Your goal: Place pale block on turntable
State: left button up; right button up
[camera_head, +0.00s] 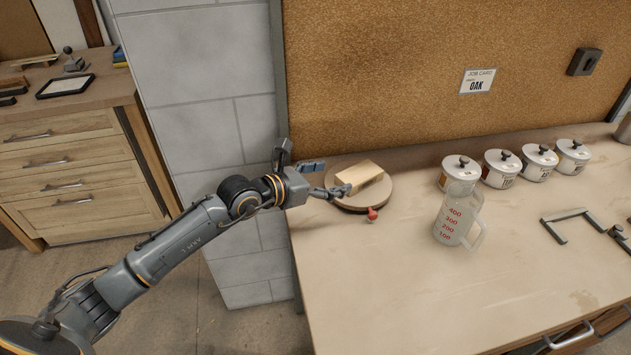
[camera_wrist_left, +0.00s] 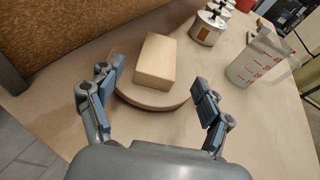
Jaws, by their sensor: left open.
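The pale block (camera_head: 359,177) lies on the round wooden turntable (camera_head: 368,200) at the left end of the bench. In the left wrist view the block (camera_wrist_left: 156,60) rests on the disc (camera_wrist_left: 150,97), clear of the fingers. My left gripper (camera_head: 328,180) reaches in from the left at the turntable's edge. In the left wrist view it (camera_wrist_left: 160,95) is open, its blue-padded fingers apart on either side of the turntable's near part, with nothing between them touching the pads. My right gripper is not seen.
A clear measuring jug (camera_head: 458,217) stands right of the turntable. Several white lidded pots (camera_head: 500,168) line the back of the bench. A dark metal bracket (camera_head: 567,222) lies at the right. The bench front (camera_head: 400,290) is clear. A corkboard (camera_head: 400,80) rises behind.

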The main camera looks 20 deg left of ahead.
pick_arm(q)
jog(key=shift+v, duration=2.35)
